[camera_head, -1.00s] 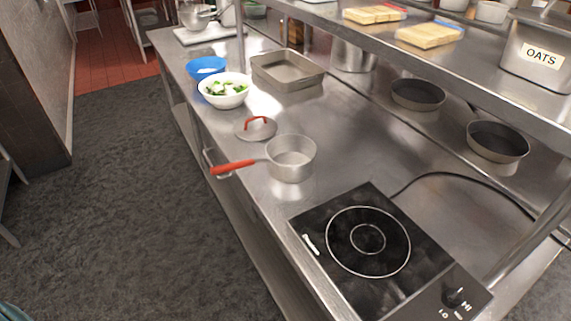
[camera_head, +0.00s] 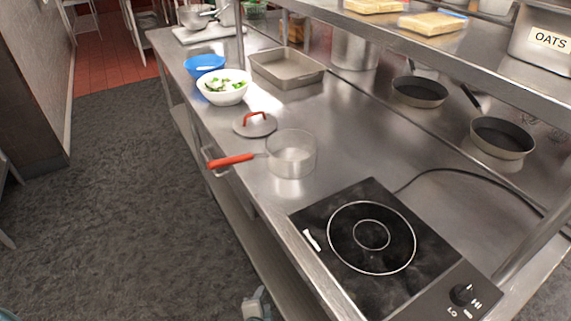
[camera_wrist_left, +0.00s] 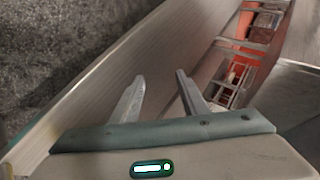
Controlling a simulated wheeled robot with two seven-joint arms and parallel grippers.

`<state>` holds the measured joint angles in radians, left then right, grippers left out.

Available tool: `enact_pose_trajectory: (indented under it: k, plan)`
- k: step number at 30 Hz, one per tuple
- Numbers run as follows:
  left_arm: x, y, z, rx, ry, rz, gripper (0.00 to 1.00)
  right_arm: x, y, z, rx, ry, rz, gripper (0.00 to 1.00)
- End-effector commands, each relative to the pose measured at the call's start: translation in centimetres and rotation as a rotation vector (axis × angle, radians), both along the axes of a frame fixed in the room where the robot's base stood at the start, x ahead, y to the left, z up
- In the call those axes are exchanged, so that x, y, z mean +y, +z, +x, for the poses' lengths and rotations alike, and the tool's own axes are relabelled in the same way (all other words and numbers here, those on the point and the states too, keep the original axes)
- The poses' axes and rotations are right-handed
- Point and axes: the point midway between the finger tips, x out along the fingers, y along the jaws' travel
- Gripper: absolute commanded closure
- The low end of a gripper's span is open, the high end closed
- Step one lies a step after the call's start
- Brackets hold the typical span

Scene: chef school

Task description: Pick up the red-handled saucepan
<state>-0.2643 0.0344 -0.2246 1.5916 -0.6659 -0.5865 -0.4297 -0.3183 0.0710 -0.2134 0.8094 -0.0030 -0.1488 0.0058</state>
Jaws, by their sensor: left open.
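The red-handled saucepan (camera_head: 291,155) stands upright on the steel counter, between its lid and the induction hob. Its red handle (camera_head: 232,161) points left, out over the counter's front edge. My left gripper (camera_head: 254,296) shows at the bottom of the head view, low beside the counter's front, well apart from the saucepan. In the left wrist view the left gripper's two fingers (camera_wrist_left: 160,88) are spread apart with nothing between them. The saucepan is not visible in that view. My right gripper is not in view.
A lid (camera_head: 255,125) with a red handle lies just behind the saucepan. The black induction hob (camera_head: 371,250) is in front right. A white bowl (camera_head: 223,88), blue bowl (camera_head: 204,66) and baking tin (camera_head: 287,68) stand farther back. A shelf overhangs the right side.

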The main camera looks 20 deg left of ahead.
Motion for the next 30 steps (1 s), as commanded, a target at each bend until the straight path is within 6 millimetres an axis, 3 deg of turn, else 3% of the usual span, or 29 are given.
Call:
enact_pose_trajectory:
  k: [3, 6, 12, 16, 18, 21, 30]
  plan:
    - [0.7, 7.4, 3.4, -0.128, -0.016, 0.121, 0.6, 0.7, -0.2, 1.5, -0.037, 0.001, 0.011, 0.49]
    - [1.7, 14.0, 5.2, -0.229, -0.007, 0.228, 0.6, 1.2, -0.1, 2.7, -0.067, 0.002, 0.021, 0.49]
    - [4.0, 27.2, 6.1, -0.415, 0.048, 0.457, 0.6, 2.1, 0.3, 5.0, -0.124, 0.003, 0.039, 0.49]
    - [4.9, 34.2, 5.8, -0.512, 0.077, 0.625, 0.6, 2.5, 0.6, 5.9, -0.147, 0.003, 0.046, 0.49]
    - [5.3, 36.7, 5.5, -0.543, 0.094, 0.685, 0.6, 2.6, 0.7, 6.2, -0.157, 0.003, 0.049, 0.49]
    - [5.5, 38.8, 5.0, -0.566, 0.109, 0.737, 0.6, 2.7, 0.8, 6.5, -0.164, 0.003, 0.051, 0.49]
    - [5.6, 39.5, 4.9, -0.573, 0.113, 0.756, 0.6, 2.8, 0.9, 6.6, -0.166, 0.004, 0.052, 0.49]
